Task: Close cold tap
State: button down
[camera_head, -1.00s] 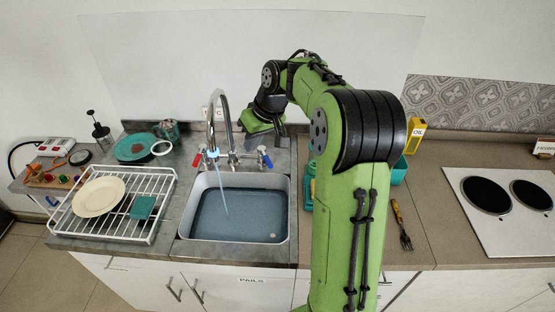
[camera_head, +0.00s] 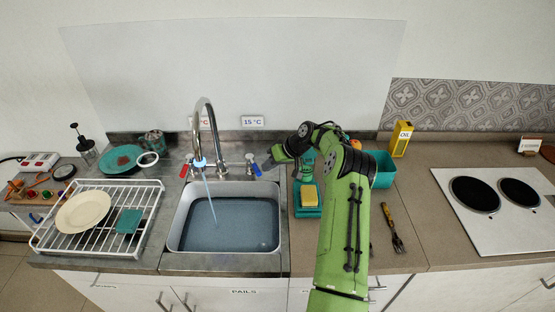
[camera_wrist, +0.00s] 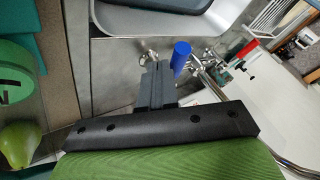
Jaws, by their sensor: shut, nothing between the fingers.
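The cold tap's blue handle (camera_head: 255,169) is at the right of the faucet (camera_head: 203,125), over the back of the sink (camera_head: 262,245). A blue stream of water runs from the spout into the sink, which holds water. A red handle (camera_head: 184,170) is on the left. My gripper (camera_head: 268,164) is shut and empty, just right of the blue handle. In the wrist view, the grey fingers (camera_wrist: 152,78) are closed beside the blue handle (camera_wrist: 181,55), with a small gap apparent between them. The red handle (camera_wrist: 246,51) is farther right there.
A sponge (camera_head: 310,196) in a teal dish, a teal box (camera_head: 384,169) and a yellow oil carton (camera_head: 401,138) stand right of the sink. A drying rack (camera_head: 150,205) with a plate is at left. A 15 °C sign (camera_head: 252,122) is behind the taps.

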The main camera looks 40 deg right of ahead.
aim_at(257, 172)
jog(key=shift+w+a+f, duration=0.2)
jog(key=shift+f, duration=0.15)
jog(key=a+m+t+h+b, duration=0.1)
jog(key=a+m+h+b, duration=0.1)
jog(key=a+m+b, duration=0.1)
jog(key=shift+a+f+b, duration=0.15)
jog(key=shift+a+b, duration=0.05)
jog(key=shift+b, duration=0.4)
jog(key=shift+w+a, duration=0.15)
jog(key=shift+a, duration=0.2)
jog(key=shift+r, duration=0.3)
